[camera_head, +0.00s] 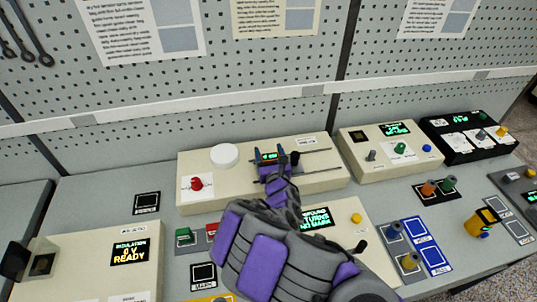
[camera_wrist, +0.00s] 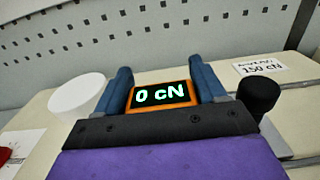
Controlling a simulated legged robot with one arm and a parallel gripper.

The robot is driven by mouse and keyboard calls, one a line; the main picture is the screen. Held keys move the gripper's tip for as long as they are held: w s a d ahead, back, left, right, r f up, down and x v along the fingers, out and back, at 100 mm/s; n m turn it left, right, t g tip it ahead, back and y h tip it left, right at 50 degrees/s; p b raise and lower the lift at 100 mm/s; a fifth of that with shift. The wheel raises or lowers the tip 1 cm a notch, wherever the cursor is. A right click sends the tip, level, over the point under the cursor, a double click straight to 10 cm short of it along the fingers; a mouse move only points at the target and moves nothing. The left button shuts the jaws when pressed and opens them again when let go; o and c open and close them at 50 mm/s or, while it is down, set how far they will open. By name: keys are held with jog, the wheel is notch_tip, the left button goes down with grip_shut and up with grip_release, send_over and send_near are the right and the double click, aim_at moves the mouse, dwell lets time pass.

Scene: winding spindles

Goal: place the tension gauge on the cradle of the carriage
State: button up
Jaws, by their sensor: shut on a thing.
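My gripper (camera_head: 269,160) is over the middle of a long cream unit (camera_head: 232,184) at the back of the bench. Its two blue fingers (camera_wrist: 165,92) are shut on the tension gauge (camera_wrist: 160,95), an orange-framed block whose dark screen reads "0 cN" in green. The gauge (camera_head: 268,156) shows small in the head view. Dark rails (camera_head: 320,151) run along the unit to the right. The cradle and most of the carriage are hidden behind my gripper, so I cannot tell whether the gauge touches them.
A white round disc (camera_head: 224,155) and a red knob (camera_head: 196,183) are left of my gripper. A black knob (camera_wrist: 258,94) stands close by its right finger. A label reading "150 cN" (camera_wrist: 262,67) lies behind. Other panels crowd the bench's front and right.

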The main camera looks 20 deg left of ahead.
jog(key=shift+f, duration=0.1)
jog(key=o, duration=1.3)
jog(key=p+v, duration=0.2)
jog(key=v, duration=0.5)
jog(key=p+v, duration=0.3)
jog(key=p, duration=0.3)
jog(key=shift+s+d, duration=0.15)
jog(key=shift+s, duration=0.05)
jog(key=shift+p+v, duration=0.8)
jog(key=shift+p, duration=0.15)
jog(key=shift+w, duration=0.1)
